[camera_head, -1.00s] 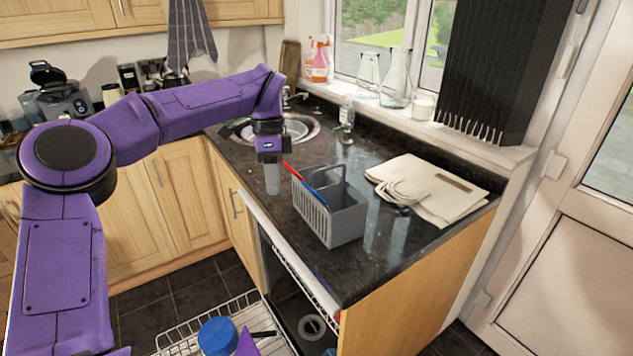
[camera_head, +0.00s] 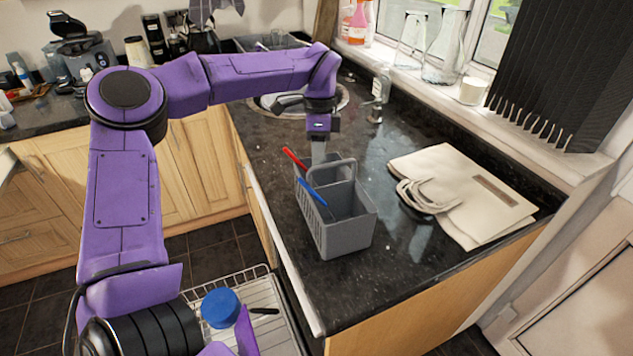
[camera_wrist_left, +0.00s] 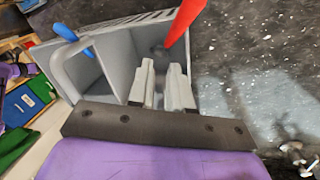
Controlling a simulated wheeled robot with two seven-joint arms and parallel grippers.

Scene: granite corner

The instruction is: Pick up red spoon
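The red spoon (camera_head: 294,159) stands tilted in a grey cutlery caddy (camera_head: 347,238) on the dark counter; only its red handle shows above the rim. In the left wrist view the red handle (camera_wrist_left: 185,20) rises at the top, just beyond the fingertips. My left gripper (camera_head: 319,158) points down at the caddy's far side, close to the red handle. In the left wrist view my left gripper (camera_wrist_left: 162,66) has a gap between its fingers, with nothing seen in it. My right gripper is not in view.
A blue-handled utensil (camera_head: 313,192) leans in the caddy near its raised handle (camera_head: 345,164). A cream cloth bag (camera_head: 465,190) lies to the right. The sink (camera_head: 340,100) is behind my arm. A pulled-out wire rack (camera_head: 275,300) with a blue-topped item (camera_head: 220,307) is below.

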